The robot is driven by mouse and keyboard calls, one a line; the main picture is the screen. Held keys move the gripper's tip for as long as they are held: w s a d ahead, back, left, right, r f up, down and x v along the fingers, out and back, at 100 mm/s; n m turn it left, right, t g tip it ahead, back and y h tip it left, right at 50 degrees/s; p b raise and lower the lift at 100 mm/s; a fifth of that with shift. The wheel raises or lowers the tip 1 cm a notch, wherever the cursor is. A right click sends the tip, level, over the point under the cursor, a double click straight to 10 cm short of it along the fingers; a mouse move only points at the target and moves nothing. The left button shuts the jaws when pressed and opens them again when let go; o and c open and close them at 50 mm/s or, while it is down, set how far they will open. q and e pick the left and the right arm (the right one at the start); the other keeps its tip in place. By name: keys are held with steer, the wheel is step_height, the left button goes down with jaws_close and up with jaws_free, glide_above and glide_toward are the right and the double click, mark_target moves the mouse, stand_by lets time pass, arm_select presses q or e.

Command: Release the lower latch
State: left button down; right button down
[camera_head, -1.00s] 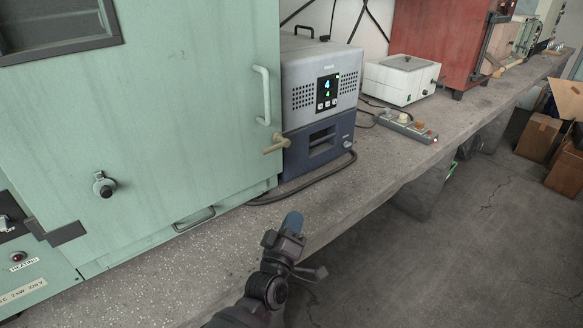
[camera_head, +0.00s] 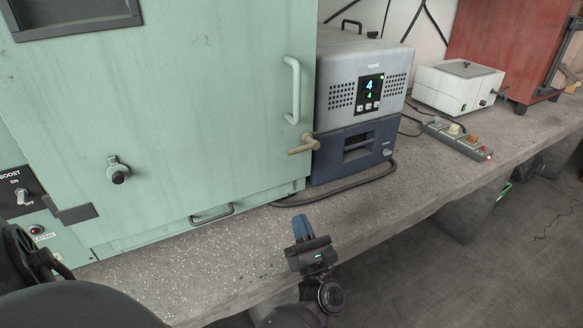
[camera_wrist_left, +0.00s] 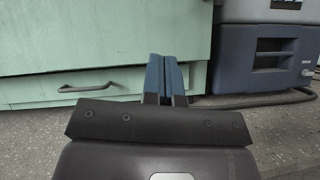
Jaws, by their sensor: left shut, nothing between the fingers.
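A mint-green oven-like cabinet (camera_head: 215,110) has a beige lever latch (camera_head: 303,145) low on its door's right edge, below a vertical pull handle (camera_head: 292,90). The lever slants down to the left. No other lever latch shows. My left gripper (camera_head: 301,228) is above the bench front, below the lever and apart from it. Its blue fingers are together and empty. In the left wrist view the shut fingers (camera_wrist_left: 166,75) point toward the cabinet's lower front (camera_wrist_left: 90,40); the lever does not show there. My right gripper is not in view.
A grey-blue instrument (camera_head: 360,110) stands close right of the lever, with a black cable along its base. A low wire handle (camera_head: 212,214) and a round knob (camera_head: 119,171) are on the cabinet. A power strip (camera_head: 458,138) lies farther right. The bench front is bare.

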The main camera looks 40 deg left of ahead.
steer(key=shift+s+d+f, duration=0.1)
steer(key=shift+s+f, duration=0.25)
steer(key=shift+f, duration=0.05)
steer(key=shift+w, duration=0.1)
